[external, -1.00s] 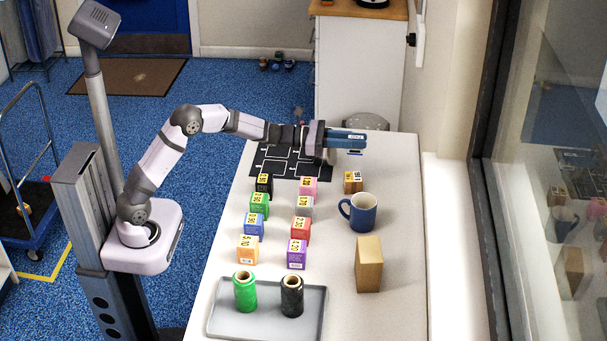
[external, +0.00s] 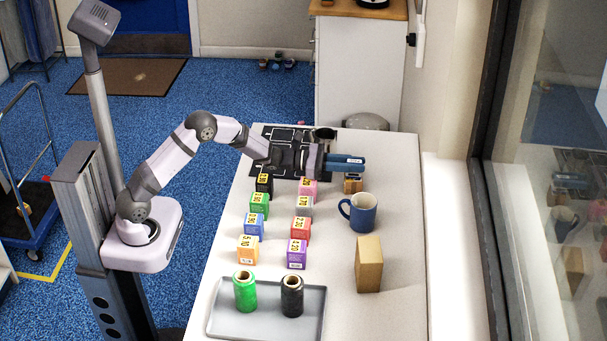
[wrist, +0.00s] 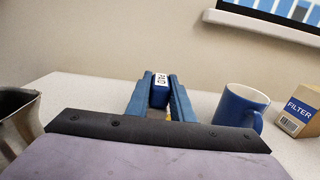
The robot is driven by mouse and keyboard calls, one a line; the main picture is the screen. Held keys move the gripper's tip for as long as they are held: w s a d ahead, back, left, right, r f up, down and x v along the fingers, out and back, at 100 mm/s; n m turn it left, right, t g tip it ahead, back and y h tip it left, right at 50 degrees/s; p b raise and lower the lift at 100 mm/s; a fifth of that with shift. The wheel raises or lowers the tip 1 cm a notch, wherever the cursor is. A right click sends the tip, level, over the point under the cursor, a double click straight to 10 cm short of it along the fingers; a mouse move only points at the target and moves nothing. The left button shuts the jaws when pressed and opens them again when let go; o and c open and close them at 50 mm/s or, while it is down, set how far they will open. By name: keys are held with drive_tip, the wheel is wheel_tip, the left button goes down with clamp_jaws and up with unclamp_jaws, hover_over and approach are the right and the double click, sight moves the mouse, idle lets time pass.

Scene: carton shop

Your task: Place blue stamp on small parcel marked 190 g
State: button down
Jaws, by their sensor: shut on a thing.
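My gripper (external: 362,165), with blue fingers, is shut on a blue stamp (wrist: 159,92) with a white label reading PAID. In the external view it is low over the far right part of the table, fingers pointing right. A small brown parcel (external: 353,187) stands just below the fingers, its upper part hidden by them. In the wrist view only an orange-brown patch shows below the stamp. I cannot tell whether the stamp touches the parcel, and the parcel's marking is not readable now.
A blue mug (external: 362,213) and a tall brown FILTER carton (external: 369,264) stand nearby. Several coloured numbered boxes (external: 301,229) stand in two columns. A metal cup (wrist: 18,118) is behind the gripper. A grey tray (external: 265,327) holds green and black spools.

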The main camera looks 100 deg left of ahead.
drive_tip(key=shift+f, duration=0.1)
drive_tip(key=c, duration=1.6)
unclamp_jaws()
drive_tip(key=shift+o, duration=0.2)
drive_tip(key=shift+r, duration=0.2)
drive_tip(key=s+b, duration=0.2)
drive_tip(key=s, duration=1)
